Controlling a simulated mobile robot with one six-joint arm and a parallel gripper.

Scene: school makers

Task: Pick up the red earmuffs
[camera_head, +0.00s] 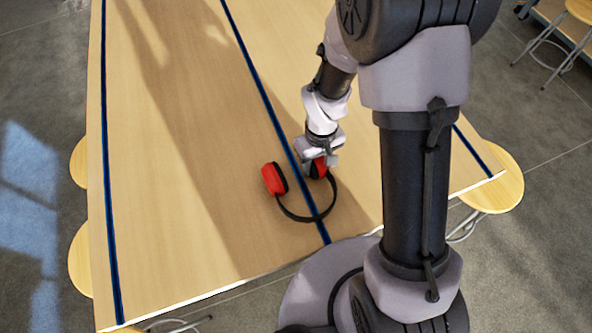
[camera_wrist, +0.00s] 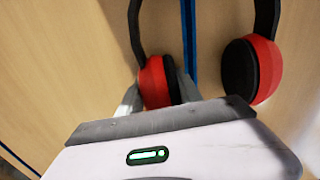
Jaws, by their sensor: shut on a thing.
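The red earmuffs (camera_head: 275,178) have two red cups with black pads and a black headband. They are at the wooden table's near part, across a blue stripe, with the band curving toward the near edge. My gripper (camera_head: 318,163) is shut on the right-hand cup in the head view. In the wrist view the held red cup (camera_wrist: 156,82) sits between my gripper's fingers (camera_wrist: 158,95), and the other cup is free at the right. Part of the held cup is hidden by my gripper. I cannot tell whether the earmuffs touch the table.
The wooden table (camera_head: 180,160) is otherwise clear, with dark blue stripes along it. My arm hides part of the table's right side.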

